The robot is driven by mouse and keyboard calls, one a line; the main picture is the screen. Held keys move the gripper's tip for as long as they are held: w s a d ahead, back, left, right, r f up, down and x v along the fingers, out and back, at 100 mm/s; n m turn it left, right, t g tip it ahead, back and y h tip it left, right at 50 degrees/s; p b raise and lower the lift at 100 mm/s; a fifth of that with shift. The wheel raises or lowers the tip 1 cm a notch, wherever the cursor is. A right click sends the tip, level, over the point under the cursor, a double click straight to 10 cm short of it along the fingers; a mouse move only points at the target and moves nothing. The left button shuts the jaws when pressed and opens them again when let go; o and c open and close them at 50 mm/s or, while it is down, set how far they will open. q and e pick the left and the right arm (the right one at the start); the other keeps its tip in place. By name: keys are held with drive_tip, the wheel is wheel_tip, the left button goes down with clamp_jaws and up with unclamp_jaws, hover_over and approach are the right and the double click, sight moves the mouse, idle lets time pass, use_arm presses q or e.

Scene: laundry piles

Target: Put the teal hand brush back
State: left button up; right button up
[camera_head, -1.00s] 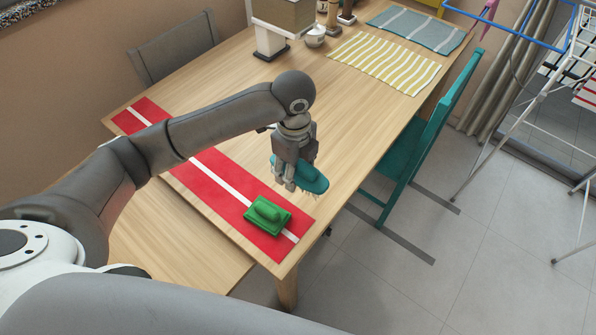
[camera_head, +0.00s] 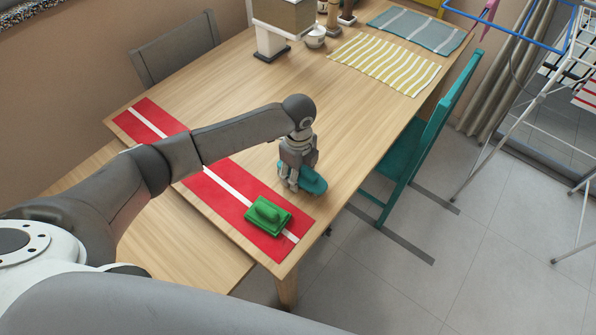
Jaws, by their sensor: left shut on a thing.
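The teal hand brush (camera_head: 313,181) is near the table's right edge, just past the red runner. My left gripper (camera_head: 294,186) points down and is shut on it, covering its left part. The brush sits low at the table top; whether its bristles touch the wood I cannot tell. My right gripper is not in view.
A yellow striped cloth (camera_head: 385,62) lies farther back. A teal chair (camera_head: 425,140) stands at the right edge.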

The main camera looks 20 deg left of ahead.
use_arm(q)
drive_tip(key=o, duration=1)
drive_tip(key=shift+f, duration=0.15)
wheel_tip(320, 180, up, 12)
drive_tip(key=shift+r+b, duration=0.2)
drive_tip(key=shift+b, duration=0.2)
